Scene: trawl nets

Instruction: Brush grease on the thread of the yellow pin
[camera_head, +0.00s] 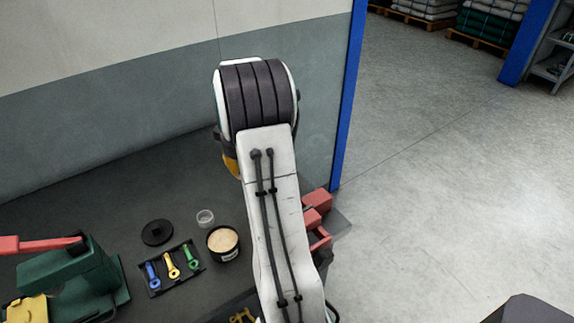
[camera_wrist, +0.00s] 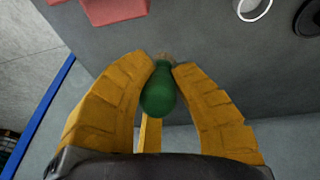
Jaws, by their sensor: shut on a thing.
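The yellow pin (camera_head: 172,265) lies in a black tray (camera_head: 199,267) on the dark bench, between a blue pin (camera_head: 152,274) and a green pin (camera_head: 191,258). Its thread is too small to make out. An open tub of pale grease (camera_head: 223,241) stands just right of the tray. In the wrist view my gripper (camera_wrist: 165,66) is shut on a brush with a rounded green handle (camera_wrist: 158,92). Its brownish tip shows just past the fingertips. In the head view my arm hides the brush and most of the gripper; only a yellow part shows.
A small clear cup (camera_head: 205,217) and a black lid (camera_head: 157,232) lie behind the tray. A green device with a red lever (camera_head: 72,275) stands at left. A red vise-like block (camera_head: 318,205) sits at the bench's right end. A wall backs the bench.

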